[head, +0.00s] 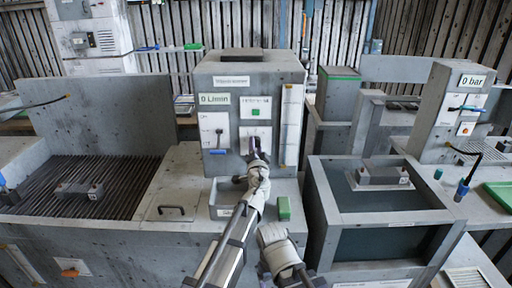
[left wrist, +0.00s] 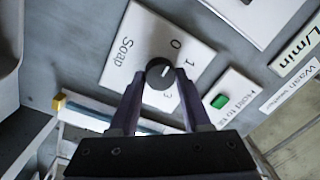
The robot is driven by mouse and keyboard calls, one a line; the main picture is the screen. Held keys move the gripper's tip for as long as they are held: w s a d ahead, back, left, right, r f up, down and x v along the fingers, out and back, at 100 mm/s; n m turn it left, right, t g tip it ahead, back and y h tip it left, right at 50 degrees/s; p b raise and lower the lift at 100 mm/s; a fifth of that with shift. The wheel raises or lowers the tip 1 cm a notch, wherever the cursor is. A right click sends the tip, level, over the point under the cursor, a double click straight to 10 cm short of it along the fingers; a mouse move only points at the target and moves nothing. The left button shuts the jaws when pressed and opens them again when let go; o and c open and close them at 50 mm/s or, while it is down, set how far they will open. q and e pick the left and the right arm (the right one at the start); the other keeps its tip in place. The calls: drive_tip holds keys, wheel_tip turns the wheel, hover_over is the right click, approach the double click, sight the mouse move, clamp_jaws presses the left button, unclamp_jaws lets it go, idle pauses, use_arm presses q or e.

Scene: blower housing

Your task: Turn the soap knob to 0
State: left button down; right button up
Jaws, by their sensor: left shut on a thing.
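The soap knob (left wrist: 160,74) is a dark round knob on a white plate (left wrist: 128,58) marked Soap, with 0, 1 and 3 readable around it. A short pale mark on the knob points roughly toward the 0 and 1 side; I cannot tell exactly which. My left gripper (left wrist: 160,80) has a finger on each side of the knob and is shut on it. In the head view my left gripper (head: 254,148) is at the lower right plate of the grey control box (head: 215,87) and hides the knob. My right gripper does not show clearly.
Above the soap plate is a green button (head: 256,112). To its left is a plate with a blue handle (head: 217,152), under a 0 L/min display (head: 214,99). A ribbed grate (head: 120,175) is at the left and an open tank (head: 385,243) at the right.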

use_arm(q)
drive_tip(key=shift+c, duration=1.8)
unclamp_jaws()
drive_tip(key=shift+r, duration=0.1)
wheel_tip(320, 180, up, 10)
drive_tip(key=p, duration=1)
